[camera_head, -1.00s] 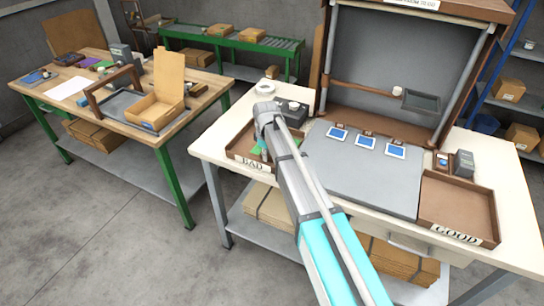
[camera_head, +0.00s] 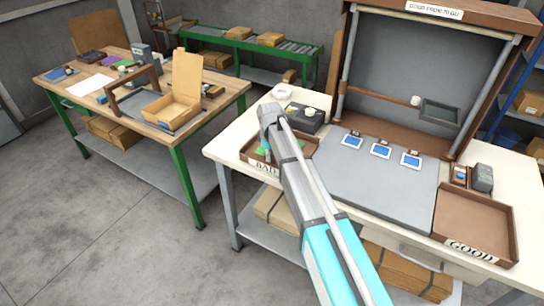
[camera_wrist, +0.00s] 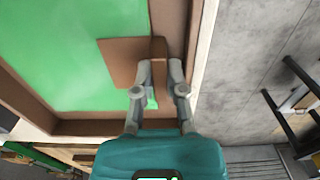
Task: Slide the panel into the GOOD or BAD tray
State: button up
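The BAD tray (camera_head: 246,156) is a shallow brown tray at the left end of the white workbench, partly hidden by my arm. A bright green sheet or surface (camera_wrist: 60,50) lies inside brown walls in the wrist view. A flat brown piece (camera_wrist: 120,62) with a small upright block lies over the green, close to the tray wall. My gripper (camera_wrist: 162,68) points down at that block, its fingers a little apart. Whether they touch it is unclear. The GOOD tray (camera_head: 475,222) is brown and looks empty at the right. Three small blue panels (camera_head: 380,150) lie along the back of the grey mat.
The grey mat (camera_head: 380,190) between the trays is clear in front. A dark box (camera_head: 306,117) and a white ring (camera_head: 281,91) stand behind the BAD tray. A wooden table (camera_head: 215,98) with an open carton is at the left, across an open floor gap.

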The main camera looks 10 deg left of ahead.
jog(key=o, duration=0.5)
jog(key=shift+s, duration=0.1)
jog(key=s+d+r+m+p, duration=0.4)
jog(key=s+d+r+p, duration=0.2)
jog(key=d, duration=0.5)
jog(key=s+d+r+m+p, duration=0.5)
jog(key=s+d, duration=0.3)
jog(key=d, duration=0.4)
jog(key=s+d+r+m+p, duration=0.5)
jog(key=s+d+r+p, duration=0.1)
jog(key=d, duration=0.6)
jog(key=shift+s+d+r+p, duration=0.1)
jog(key=shift+s+r+p, duration=0.3)
jog(key=shift+r+p, duration=0.05)
notch_tip(320, 180, down, 5)
jog(key=b, duration=0.5)
